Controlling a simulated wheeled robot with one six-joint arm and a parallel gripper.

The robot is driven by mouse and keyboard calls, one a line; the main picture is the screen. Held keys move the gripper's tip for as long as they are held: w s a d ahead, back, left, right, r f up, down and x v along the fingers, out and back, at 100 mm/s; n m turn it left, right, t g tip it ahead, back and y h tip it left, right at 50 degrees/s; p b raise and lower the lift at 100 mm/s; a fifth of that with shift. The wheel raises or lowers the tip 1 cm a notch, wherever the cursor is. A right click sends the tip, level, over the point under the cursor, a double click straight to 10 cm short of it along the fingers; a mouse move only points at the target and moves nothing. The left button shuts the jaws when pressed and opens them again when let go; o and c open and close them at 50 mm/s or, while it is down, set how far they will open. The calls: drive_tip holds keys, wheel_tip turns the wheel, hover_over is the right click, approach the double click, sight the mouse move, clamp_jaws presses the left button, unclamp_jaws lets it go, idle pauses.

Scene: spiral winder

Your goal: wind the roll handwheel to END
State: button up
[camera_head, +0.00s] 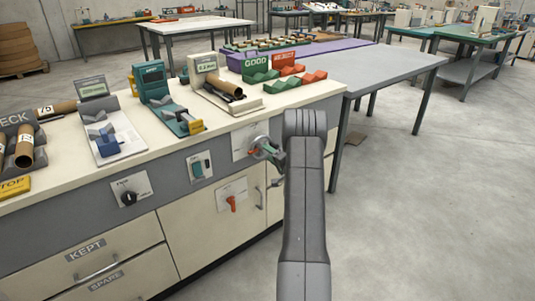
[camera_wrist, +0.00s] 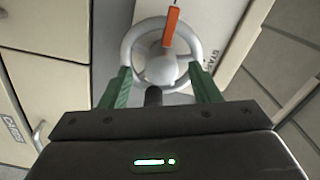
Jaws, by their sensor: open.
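The roll handwheel (camera_wrist: 130,45) is a light grey wheel with a round hub, in the upper middle of the wrist view. An orange bar (camera_wrist: 171,27) crosses its top rim; the word START (camera_wrist: 208,62) is printed on the plate to the right. END is not visible. My gripper (camera_wrist: 160,72) is open, its two green fingers on either side of the hub near the wheel's lower part. I cannot tell whether they touch it. In the head view the handwheel (camera_head: 260,142) sits on the bench front panel, partly hidden by my gripper (camera_head: 276,157).
The front panel also carries a black knob (camera_head: 129,198), a teal switch (camera_head: 198,168) and a red-orange handle (camera_head: 231,203). Drawers lie below. Fixtures and tubes stand on the bench top (camera_head: 60,165). The floor (camera_head: 420,220) to the right is clear.

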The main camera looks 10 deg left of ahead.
drive_tip(key=v, duration=1.2)
drive_tip(key=shift+a, duration=0.1)
idle(0.4)
drive_tip(key=x, duration=1.3)
drive_tip(key=shift+w+a, duration=0.25)
drive_tip(key=shift+w, duration=0.05)
drive_tip(key=shift+d, duration=0.1)
